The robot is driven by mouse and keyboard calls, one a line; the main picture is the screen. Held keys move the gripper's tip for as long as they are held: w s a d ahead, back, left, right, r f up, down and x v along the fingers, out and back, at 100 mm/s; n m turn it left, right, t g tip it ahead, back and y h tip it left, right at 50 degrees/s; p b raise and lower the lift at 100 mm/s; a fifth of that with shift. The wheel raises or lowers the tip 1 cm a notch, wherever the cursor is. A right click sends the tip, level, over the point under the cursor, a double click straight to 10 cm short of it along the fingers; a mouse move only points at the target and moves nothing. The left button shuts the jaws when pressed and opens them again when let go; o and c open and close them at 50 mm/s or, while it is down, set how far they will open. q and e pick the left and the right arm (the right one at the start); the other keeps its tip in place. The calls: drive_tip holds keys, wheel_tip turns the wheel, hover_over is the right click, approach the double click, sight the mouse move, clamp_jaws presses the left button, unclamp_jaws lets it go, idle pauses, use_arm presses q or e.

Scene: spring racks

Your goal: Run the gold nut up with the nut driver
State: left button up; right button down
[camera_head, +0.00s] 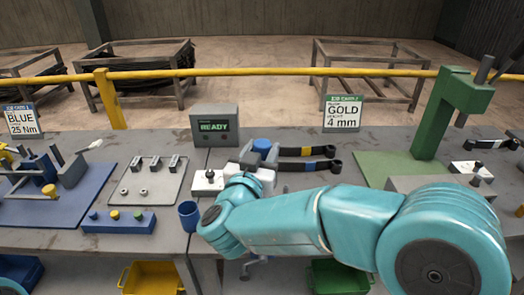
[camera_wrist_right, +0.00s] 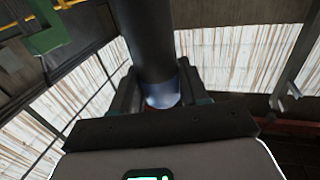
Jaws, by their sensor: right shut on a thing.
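In the wrist view my right gripper (camera_wrist_right: 160,98) is shut on a dark cylindrical tool (camera_wrist_right: 145,40), likely the nut driver, with a blue-grey end between the fingers. In the head view my right arm's teal links cross the bench's front right, and the fingers are hidden behind them. A small gold piece (camera_head: 114,214) sits on a blue block (camera_head: 135,226) beside blue and green ones; I cannot tell if it is the gold nut. Another gold piece (camera_head: 49,190) is on the blue fixture (camera_head: 70,168). A card (camera_head: 343,112) reads GOLD 4 mm. My left gripper is out of view.
A READY display (camera_head: 214,126) stands at the bench's back middle. A green upright (camera_head: 446,115) stands on a green plate (camera_head: 405,168) at right. A grey plate (camera_head: 142,182) holds small metal parts. A blue cup (camera_head: 188,215) is at the front edge, beside my arm.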

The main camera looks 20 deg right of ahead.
sight(262, 143)
drive_tip(key=shift+f+b, duration=0.95)
drive_tip(key=shift+f, duration=0.55)
idle(2.5)
wheel_tip(262, 143, up, 4)
drive_tip(key=p, duration=0.3)
drive_tip(key=shift+f, duration=0.15)
drive_tip(key=shift+r+p, duration=1.6)
drive_tip(key=shift+r, duration=0.3)
drive_tip(key=shift+f, duration=0.1)
